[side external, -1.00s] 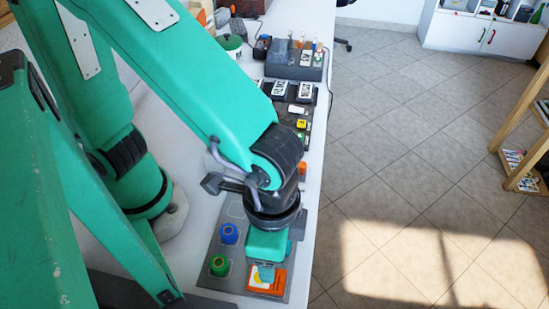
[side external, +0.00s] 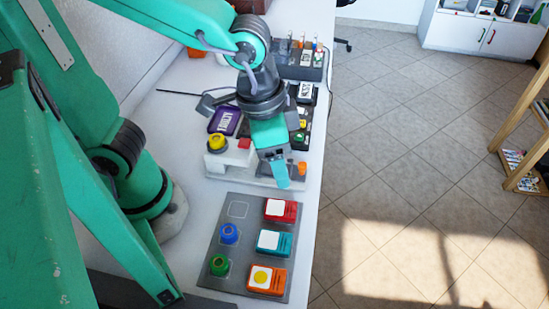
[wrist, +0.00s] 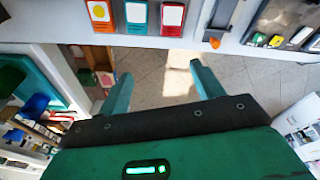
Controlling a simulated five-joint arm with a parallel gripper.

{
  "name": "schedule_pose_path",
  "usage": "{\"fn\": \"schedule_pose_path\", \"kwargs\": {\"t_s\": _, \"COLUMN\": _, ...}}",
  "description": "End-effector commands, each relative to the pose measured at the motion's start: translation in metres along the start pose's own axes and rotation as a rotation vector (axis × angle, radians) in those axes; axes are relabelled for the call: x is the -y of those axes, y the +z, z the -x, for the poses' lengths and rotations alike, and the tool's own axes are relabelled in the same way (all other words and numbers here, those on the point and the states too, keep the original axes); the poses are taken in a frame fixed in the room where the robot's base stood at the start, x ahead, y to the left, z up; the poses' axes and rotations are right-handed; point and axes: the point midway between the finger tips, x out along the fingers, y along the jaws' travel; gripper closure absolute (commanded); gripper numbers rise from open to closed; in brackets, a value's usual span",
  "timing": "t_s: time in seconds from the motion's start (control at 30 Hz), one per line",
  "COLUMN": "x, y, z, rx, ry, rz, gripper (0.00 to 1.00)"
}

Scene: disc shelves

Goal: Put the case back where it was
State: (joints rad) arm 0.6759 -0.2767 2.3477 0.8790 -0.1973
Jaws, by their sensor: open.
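An orange case (side external: 267,279) with a yellow round mark, a teal case (side external: 274,242) and a red case (side external: 281,210) with white labels form a column on the right side of the grey board (side external: 213,286). The orange case (wrist: 99,12), teal case (wrist: 136,14) and red case (wrist: 172,15) also show at the top of the wrist view. My gripper (side external: 279,172) is beyond the board, over the front of the white stand. In the wrist view my gripper (wrist: 162,84) has its fingers wide apart with nothing between them. I cannot tell which case is meant.
A blue knob (side external: 229,233) and a green knob (side external: 219,264) stand on the board's left, below an empty outlined slot (side external: 237,210). A yellow knob (side external: 216,142) and a purple case (side external: 224,120) are farther back. The table's edge drops to a tiled floor on the right.

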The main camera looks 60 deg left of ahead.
Motion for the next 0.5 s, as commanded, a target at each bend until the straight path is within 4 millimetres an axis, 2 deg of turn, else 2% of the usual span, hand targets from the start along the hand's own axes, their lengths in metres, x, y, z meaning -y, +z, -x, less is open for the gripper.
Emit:
{"fn": "schedule_pose_path", "kwargs": {"t_s": 0.03, "x": 0.016, "y": 0.0, "z": 0.007, "rx": -0.027, "ry": -0.006, "rz": 0.04, "gripper": 0.34}}
{"fn": "schedule_pose_path", "kwargs": {"t_s": 0.2, "x": 0.059, "y": 0.008, "z": 0.027, "rx": -0.1, "ry": -0.033, "rz": 0.146, "gripper": 0.34}}
{"fn": "schedule_pose_path", "kwargs": {"t_s": 0.5, "x": 0.122, "y": 0.037, "z": 0.059, "rx": -0.225, "ry": -0.113, "rz": 0.324, "gripper": 0.34}}
